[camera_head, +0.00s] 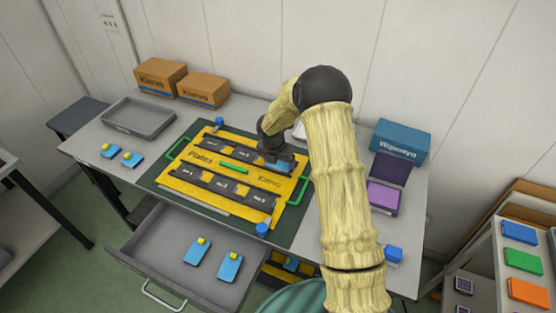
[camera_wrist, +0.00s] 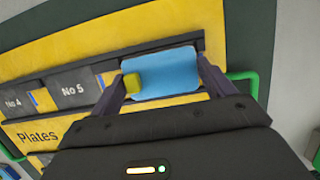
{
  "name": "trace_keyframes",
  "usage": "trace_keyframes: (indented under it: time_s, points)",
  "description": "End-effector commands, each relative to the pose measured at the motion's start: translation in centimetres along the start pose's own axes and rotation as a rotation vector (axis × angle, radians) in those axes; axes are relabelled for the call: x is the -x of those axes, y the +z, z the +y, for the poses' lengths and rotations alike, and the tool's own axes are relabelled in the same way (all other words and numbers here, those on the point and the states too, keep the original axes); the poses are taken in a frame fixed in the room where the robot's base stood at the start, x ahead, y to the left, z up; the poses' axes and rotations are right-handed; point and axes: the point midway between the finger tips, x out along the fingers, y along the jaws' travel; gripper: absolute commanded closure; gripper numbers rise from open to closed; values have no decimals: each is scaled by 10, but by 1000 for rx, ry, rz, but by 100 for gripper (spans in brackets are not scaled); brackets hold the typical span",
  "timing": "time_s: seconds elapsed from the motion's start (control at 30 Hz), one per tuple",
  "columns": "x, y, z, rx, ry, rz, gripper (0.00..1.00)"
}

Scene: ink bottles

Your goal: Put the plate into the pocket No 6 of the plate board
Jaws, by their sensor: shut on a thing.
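The plate board (camera_head: 186,184) is a yellow panel with green handles and two dark rows of numbered pockets, lying on a dark green mat. In the wrist view, the board (camera_wrist: 95,45) shows pockets No 4 (camera_wrist: 14,104) and No 5 (camera_wrist: 72,88). My gripper (camera_wrist: 163,82) is shut on a light blue plate (camera_wrist: 172,70) with a yellow knob, one finger at each end. The plate lies over the row's end place beside No 5, whose label is hidden. I cannot tell whether it is seated or just above. In the head view, my gripper (camera_head: 277,158) partly covers the plate.
Two blue plates (camera_head: 121,156) lie on the table at left and two more (camera_head: 215,262) in the open drawer (camera_head: 165,242). A grey tray (camera_head: 140,117) and cardboard boxes (camera_head: 180,80) stand behind. A teal box (camera_head: 400,141) and purple box (camera_head: 383,196) stand at right.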

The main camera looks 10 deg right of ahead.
Motion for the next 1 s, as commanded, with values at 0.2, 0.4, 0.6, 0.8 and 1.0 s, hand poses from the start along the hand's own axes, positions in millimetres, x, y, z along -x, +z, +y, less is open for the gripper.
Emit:
trace_keyframes:
  time_s: [0.2,0.4,0.6,0.8,1.0]
  points:
    - [0,0,0,0,0,0,0]
    - [3,1,0,0,0,0,0]
    - [24,1,0,-2,1,-2,0]
    - [63,1,0,-1,2,-3,0]
    - [101,1,0,-1,1,-2,0]
